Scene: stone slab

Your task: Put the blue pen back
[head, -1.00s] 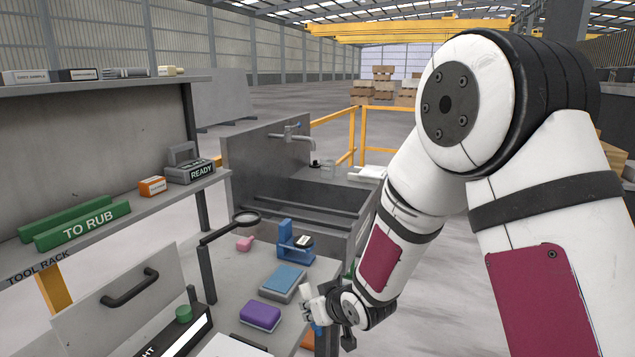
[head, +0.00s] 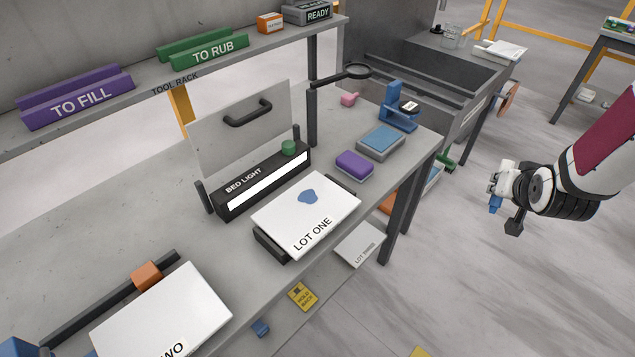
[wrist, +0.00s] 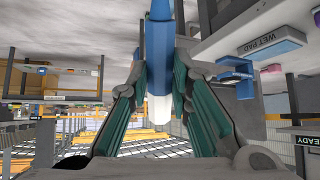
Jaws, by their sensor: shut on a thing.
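My gripper (head: 497,186) is at the right of the head view, out past the end of the bench and over the open floor. It is shut on the blue pen (wrist: 157,50), which has a white end. In the wrist view the pen stands between the two green-lined fingers of my gripper (wrist: 160,72), white end toward the palm. In the head view only a small blue part of the pen (head: 495,203) shows below the fingers; the rest is hidden.
The bench holds a white slab marked LOT ONE (head: 306,218) with a blue patch, a purple sponge (head: 355,165), a blue pad (head: 381,140) and a blue stand (head: 400,108). A tool rack shelf (head: 140,100) runs above. Floor around my gripper is clear.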

